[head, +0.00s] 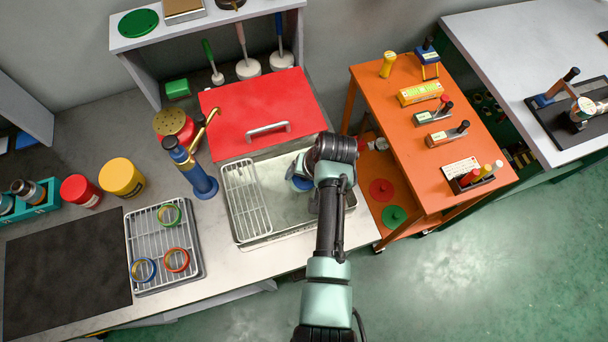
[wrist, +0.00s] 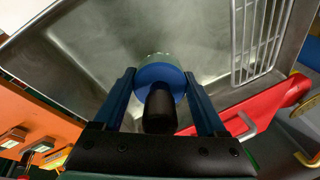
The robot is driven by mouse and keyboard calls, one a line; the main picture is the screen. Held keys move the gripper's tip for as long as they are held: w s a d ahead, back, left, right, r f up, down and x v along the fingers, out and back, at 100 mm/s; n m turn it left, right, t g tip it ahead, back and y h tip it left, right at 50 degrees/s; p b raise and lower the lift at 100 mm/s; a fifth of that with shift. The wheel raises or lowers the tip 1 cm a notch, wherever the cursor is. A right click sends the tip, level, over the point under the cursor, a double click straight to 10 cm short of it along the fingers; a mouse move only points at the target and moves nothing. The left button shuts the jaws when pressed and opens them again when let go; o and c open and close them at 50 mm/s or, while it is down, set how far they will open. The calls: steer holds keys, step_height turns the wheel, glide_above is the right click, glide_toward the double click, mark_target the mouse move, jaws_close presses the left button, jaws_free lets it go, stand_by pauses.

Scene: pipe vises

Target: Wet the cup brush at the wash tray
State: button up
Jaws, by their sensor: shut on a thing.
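The wash tray (head: 275,190) is a metal basin in the counter with a white wire rack on its left side; it also fills much of the wrist view (wrist: 90,55). My gripper (wrist: 158,76) is over the tray, its two blue fingers on either side of the cup brush (wrist: 159,108). The brush has a black handle and a round blue body, with a pale greenish rim beyond it, pointing down into the tray. In the head view, the blue body (head: 301,184) shows below my wrist, which hides the rest. I cannot tell whether the bristles touch the tray floor.
A red lid (head: 258,105) with a handle stands behind the tray. A blue tap with a brass spout (head: 195,170) is at its left. An orange cart (head: 430,150) with several small vises is close on the right. A drying rack (head: 160,250) with rings is on the left.

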steer(key=shift+r, duration=0.1)
stand_by(0.3)
step_height(320, 180, up, 9)
steer(key=p, duration=0.8)
steer(key=shift+f, duration=0.2)
stand_by(1.9)
step_height(320, 180, up, 4)
steer(key=p, duration=0.4)
stand_by(0.7)
